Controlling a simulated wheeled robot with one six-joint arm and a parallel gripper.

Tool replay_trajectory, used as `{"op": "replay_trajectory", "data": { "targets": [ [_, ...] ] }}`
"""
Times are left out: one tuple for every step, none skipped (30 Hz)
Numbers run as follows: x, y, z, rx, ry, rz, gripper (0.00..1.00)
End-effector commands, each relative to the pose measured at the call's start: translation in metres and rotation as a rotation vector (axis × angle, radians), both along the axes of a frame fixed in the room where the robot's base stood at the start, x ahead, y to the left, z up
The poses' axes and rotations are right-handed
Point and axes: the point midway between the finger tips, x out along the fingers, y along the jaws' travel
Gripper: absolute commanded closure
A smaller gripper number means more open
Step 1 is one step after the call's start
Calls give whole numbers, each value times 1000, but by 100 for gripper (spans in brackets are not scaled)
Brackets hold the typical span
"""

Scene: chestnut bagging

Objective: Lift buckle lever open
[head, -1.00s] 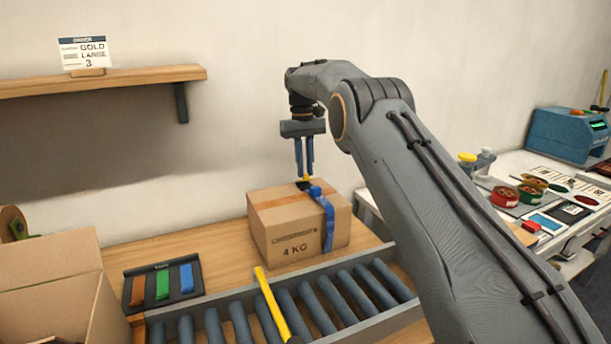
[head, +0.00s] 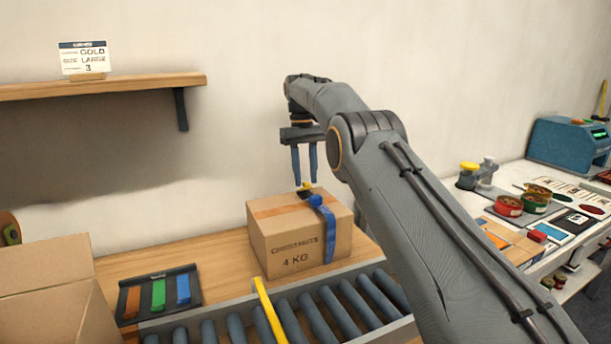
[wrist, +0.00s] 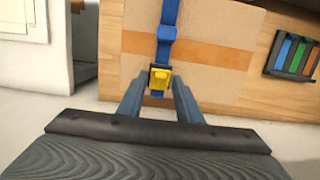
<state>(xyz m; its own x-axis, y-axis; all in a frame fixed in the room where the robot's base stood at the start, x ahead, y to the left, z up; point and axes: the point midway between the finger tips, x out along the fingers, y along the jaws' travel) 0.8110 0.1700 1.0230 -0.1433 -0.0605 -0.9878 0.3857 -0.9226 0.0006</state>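A closed cardboard box (head: 290,245) marked 4 KG stands on the wooden table, with a blue strap (head: 329,230) over its top and front. A buckle with a yellow lever (head: 306,187) sits on the strap at the box's top; the yellow lever (wrist: 159,78) also shows in the wrist view, where it looks tilted up from the dark base. My gripper (head: 304,180) is above the box, its two blue fingers spread apart. In the wrist view the fingers (wrist: 158,95) lie either side of the buckle with gaps, and nothing is held between them.
A roller conveyor (head: 300,310) with a yellow bar (head: 268,308) lies in front of the box. A tray with coloured straps (head: 160,292) and an open carton (head: 50,300) are at left. A side bench (head: 530,180) with bowls is at right.

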Motion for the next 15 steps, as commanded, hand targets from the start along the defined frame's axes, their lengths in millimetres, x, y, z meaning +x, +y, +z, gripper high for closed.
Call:
{"op": "replay_trajectory", "data": {
  "targets": [
    [0,0,0,0,0,0,66],
    [0,0,0,0,0,0,66],
    [0,0,0,0,0,0,66],
    [0,0,0,0,0,0,66],
    [0,0,0,0,0,0,66],
    [0,0,0,0,0,0,66],
    [0,0,0,0,0,0,66],
    [0,0,0,0,0,0,66],
    [0,0,0,0,-1,0,66],
    [0,0,1,0,-1,0,66],
    [0,0,1,1,-3,0,66],
    [0,0,1,2,-5,0,66],
    [-1,0,2,4,-6,0,66],
    [-1,0,2,4,-7,0,66],
    [-2,0,3,6,-13,0,66]
  ]
}}
